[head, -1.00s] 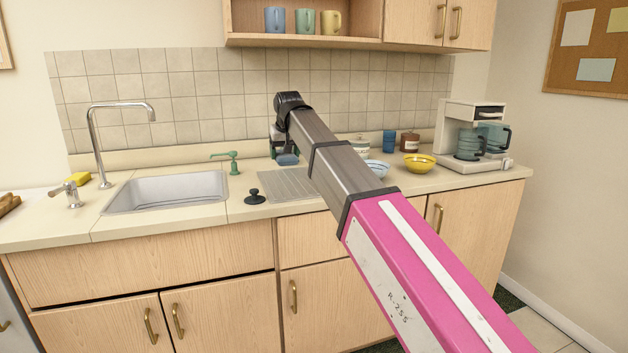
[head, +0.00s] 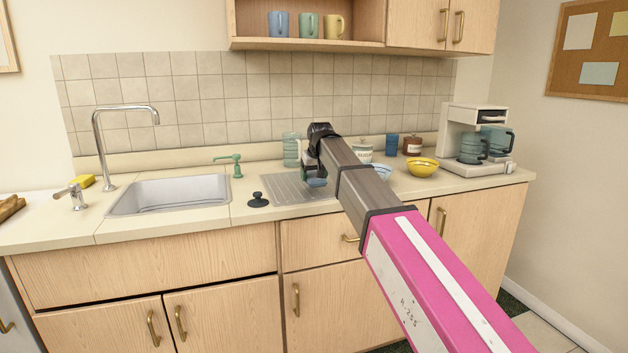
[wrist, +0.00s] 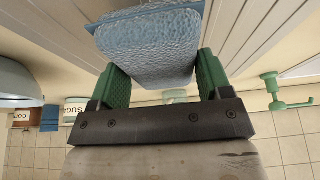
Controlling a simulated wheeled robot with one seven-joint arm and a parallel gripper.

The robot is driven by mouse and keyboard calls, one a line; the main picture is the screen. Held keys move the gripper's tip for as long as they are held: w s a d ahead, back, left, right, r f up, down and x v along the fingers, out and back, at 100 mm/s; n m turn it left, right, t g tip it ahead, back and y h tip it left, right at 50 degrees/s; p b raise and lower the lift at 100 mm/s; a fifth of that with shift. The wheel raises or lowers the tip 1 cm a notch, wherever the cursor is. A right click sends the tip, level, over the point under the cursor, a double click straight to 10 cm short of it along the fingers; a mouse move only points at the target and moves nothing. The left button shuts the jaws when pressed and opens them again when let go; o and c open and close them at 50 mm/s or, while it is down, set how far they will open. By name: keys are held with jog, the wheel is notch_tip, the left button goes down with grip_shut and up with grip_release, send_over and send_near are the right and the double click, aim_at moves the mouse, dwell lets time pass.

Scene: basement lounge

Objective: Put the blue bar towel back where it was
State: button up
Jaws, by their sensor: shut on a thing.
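The blue bar towel (wrist: 150,45) is a textured, folded bundle held between the green fingertips of my gripper (wrist: 160,78) in the wrist view. In the head view only a small blue part of the towel (head: 316,182) shows below my gripper (head: 312,172), at the right part of the ribbed drainboard (head: 285,192). My arm hides the rest. I cannot tell whether the towel touches the drainboard.
A clear jug (head: 291,150) stands behind my gripper. A black stopper (head: 258,200) lies beside the sink (head: 165,195).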

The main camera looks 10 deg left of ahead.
jog(key=shift+f, duration=0.95)
jog(key=shift+f, duration=0.15)
jog(key=o, duration=0.8)
jog(key=v, duration=1.2)
jog(key=shift+r, duration=0.2)
